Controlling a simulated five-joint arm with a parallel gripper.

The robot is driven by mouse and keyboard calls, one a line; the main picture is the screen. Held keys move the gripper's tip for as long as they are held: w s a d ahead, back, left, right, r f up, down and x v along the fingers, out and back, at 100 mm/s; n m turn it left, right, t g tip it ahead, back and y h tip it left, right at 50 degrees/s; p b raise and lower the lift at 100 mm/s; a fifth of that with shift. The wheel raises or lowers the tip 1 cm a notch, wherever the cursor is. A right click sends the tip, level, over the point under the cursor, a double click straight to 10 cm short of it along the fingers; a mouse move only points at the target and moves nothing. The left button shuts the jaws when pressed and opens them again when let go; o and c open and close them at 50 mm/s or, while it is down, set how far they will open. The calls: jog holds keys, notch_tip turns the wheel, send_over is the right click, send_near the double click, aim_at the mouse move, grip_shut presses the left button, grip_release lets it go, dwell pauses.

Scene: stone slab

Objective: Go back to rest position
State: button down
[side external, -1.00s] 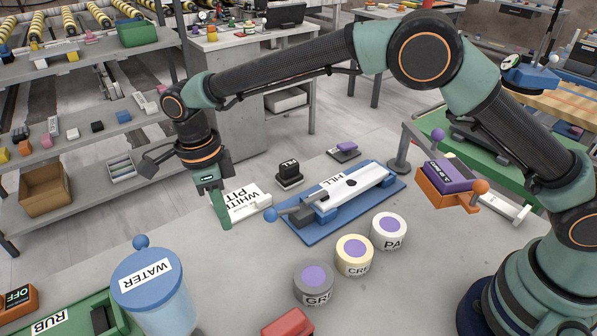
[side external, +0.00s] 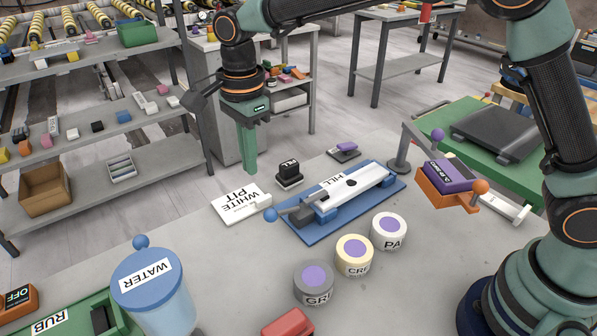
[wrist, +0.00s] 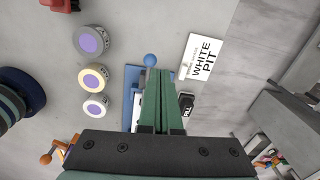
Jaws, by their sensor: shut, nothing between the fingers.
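My gripper (side external: 248,158) hangs in the air above the far part of the stone slab (side external: 235,262), its green fingers pointing down. The fingers are shut and hold nothing. In the wrist view my gripper (wrist: 159,82) shows its two green fingers side by side, over the blue fixture. In the side view the gripper is above and behind the white card reading WHITE PIT (side external: 240,203), clear of it. The card also shows in the wrist view (wrist: 201,58), to the right of the fingers.
A blue fixture (side external: 390,197) holds a white piece marked HILL. Nearby stand a black block (side external: 289,174), grey, cream and white pots (side external: 314,283), an orange holder (side external: 450,195) with a purple block, and a blue-lidded WATER jar (side external: 155,290). Bare slab lies left of the pots.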

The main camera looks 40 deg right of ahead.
jog(key=s+d+r+n+t, duration=0.1)
jog(key=s+d+r+n, duration=0.25)
jog(key=d, duration=0.35)
jog(key=s+d+r+n+t, duration=0.2)
jog(key=s+d+r+n, duration=0.1)
jog(key=d+r+n, duration=0.3)
jog(key=s+d+f+n+t, duration=0.2)
jog(key=s+d+f+n, duration=0.1)
jog(key=s+d+n, duration=0.4)
jog(key=s+d, duration=0.1)
jog(key=d, duration=0.2)
jog(key=shift+s, duration=0.2)
